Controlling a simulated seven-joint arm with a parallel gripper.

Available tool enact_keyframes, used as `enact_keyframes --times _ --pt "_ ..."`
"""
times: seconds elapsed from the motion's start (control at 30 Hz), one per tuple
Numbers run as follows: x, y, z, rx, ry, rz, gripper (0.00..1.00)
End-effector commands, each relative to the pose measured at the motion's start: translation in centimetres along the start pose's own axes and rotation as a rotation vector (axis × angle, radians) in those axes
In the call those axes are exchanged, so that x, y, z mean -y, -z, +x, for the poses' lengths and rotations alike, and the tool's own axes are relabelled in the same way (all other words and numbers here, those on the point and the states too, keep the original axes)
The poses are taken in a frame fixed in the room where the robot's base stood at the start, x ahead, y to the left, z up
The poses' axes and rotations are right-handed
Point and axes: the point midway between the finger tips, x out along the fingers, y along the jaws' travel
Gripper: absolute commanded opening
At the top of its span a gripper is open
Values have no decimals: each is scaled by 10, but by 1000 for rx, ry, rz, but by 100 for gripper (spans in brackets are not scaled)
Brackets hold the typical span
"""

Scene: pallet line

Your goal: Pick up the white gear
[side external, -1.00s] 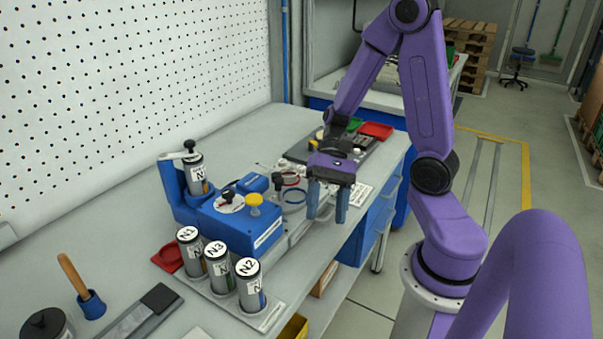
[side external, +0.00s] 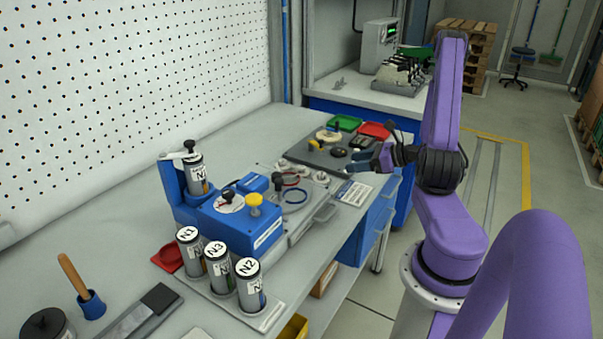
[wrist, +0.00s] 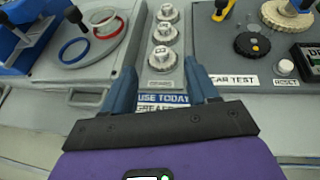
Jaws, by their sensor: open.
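A large cream-white gear (side external: 328,135) lies on the dark gear-test board with a post standing up at its middle. In the wrist view the white gear (wrist: 284,18) is at the upper right, cut off by the frame edge. My gripper (side external: 372,161) is at the right edge of the bench, near the board's front. In the wrist view my gripper (wrist: 161,68) is open with nothing between its fingers. It points toward a grey strip and is apart from the white gear, which is farther right.
A black gear (wrist: 251,45) sits beside the white one on the test board (side external: 350,163). Several small white parts (wrist: 163,57) stand in a row on the grey strip. A round plate (wrist: 88,45) holds red and blue rings. Labelled cylinders (side external: 250,284) stand nearer the camera.

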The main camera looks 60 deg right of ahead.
Motion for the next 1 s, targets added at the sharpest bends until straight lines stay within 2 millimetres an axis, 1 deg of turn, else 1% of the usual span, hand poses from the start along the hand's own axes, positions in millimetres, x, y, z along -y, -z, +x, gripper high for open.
enact_keyframes --times 0.07,0.17,0.6,0.7,0.8,1.0 --pt "5 4 -2 0 25 19 58" --pt "6 4 7 1 29 22 58" --pt "7 3 88 0 25 18 58" --pt "8 3 103 0 25 18 58" --pt "8 3 113 0 27 19 58" --pt "8 1 124 1 26 18 58"
